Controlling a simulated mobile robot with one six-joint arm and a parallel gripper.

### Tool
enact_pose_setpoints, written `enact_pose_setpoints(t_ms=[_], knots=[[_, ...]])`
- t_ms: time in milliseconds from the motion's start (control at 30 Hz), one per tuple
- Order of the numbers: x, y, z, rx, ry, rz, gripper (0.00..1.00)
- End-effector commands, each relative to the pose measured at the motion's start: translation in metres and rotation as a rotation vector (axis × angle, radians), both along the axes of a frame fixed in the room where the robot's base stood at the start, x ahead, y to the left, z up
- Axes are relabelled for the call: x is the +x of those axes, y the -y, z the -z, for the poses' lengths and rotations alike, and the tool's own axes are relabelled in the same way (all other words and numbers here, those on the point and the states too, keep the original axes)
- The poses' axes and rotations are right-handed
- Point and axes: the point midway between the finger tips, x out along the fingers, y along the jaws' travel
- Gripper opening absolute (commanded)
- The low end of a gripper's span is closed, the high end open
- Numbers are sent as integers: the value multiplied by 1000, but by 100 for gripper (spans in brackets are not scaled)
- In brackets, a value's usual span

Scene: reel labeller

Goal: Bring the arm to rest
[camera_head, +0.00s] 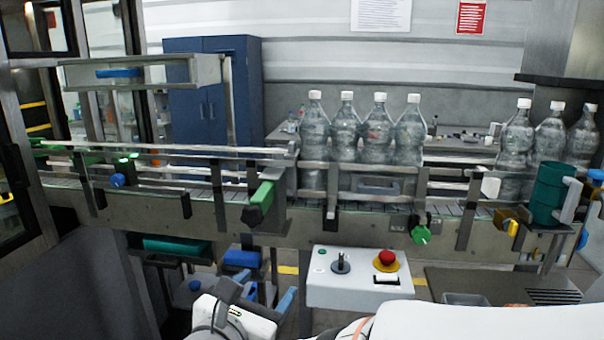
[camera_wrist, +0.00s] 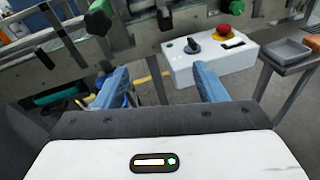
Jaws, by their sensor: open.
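My gripper (camera_head: 268,297) is low in front of the conveyor, left of the white control box. In the wrist view my gripper (camera_wrist: 159,70) has its two blue fingers spread wide apart with nothing between them. It is open and empty. The white arm body fills the bottom right of the head view, and most of the arm is out of view.
The conveyor (camera_head: 352,218) runs across the scene with several clear bottles (camera_head: 380,130) standing on it. The control box (camera_head: 359,278) carries a red emergency button (camera_head: 386,259) and a black knob (camera_head: 340,263). A grey tray (camera_wrist: 286,49) lies on a side shelf.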

Motion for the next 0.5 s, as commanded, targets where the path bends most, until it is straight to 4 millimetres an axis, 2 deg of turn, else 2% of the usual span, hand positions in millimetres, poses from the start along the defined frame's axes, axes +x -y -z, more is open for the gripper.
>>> enact_pose_setpoints(t_ms=[267, 367, 500], knots=[[6, 76, 33, 247, -118, 280, 65], [2, 110, 50, 395, -160, 436, 65], [-18, 161, 80, 688, -198, 734, 65]])
